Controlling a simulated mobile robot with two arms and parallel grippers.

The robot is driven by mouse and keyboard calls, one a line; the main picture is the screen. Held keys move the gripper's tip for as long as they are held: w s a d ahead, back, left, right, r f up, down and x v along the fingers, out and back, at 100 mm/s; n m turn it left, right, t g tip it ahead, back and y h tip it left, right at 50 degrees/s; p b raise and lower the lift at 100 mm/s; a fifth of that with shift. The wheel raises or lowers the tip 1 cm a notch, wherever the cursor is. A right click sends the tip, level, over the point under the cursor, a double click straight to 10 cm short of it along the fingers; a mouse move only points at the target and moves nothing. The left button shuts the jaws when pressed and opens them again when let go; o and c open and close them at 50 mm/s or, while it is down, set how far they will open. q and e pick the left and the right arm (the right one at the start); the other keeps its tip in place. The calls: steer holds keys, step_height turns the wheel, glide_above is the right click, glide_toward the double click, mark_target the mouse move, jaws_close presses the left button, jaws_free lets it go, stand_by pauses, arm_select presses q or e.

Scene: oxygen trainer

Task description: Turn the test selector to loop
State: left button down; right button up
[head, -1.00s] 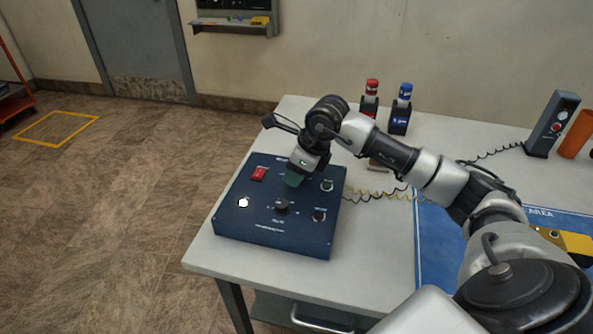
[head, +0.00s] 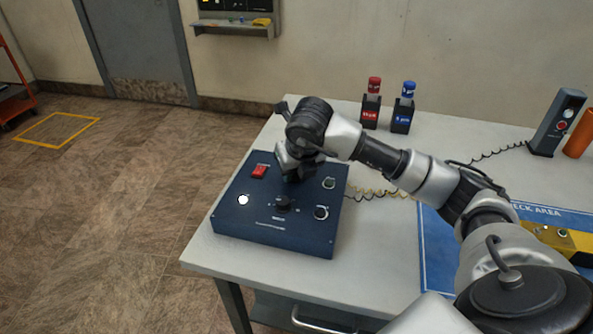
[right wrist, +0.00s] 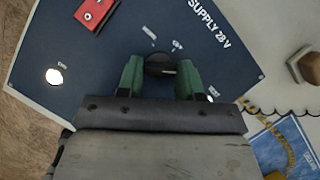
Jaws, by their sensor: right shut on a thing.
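The dark blue trainer panel box (head: 300,238) sits on the near left of the table. My right gripper (right wrist: 160,80) comes down on it from above, its green fingers on both sides of a black knob (right wrist: 160,64), apparently the test selector, in the middle of the back row. The fingers are shut on it. The small labels around it are too blurred to read. In the head view my right wrist (head: 298,160) hides this knob. A second black knob (head: 283,203) stands free in the front row. My left gripper is not in view.
Beside the knob are a red switch (head: 259,171), a lit white lamp (head: 243,200), and a green button (head: 329,183). Red-capped (head: 371,110) and blue-capped (head: 403,112) bottles in dark holders stand behind. A blue mat (head: 432,262) lies right, under my arm.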

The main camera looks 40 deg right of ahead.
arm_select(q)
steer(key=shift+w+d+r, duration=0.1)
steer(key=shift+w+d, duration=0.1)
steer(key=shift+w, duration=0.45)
arm_select(e)
steer(key=shift+m+h, duration=0.3)
steer(key=shift+m, duration=0.5)
steer(key=o, duration=0.9)
steer(key=shift+o, duration=0.2)
steer(key=shift+r, duration=0.15)
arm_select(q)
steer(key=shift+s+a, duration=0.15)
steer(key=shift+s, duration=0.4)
arm_select(e)
steer(key=v, duration=1)
steer(key=shift+r, duration=0.3)
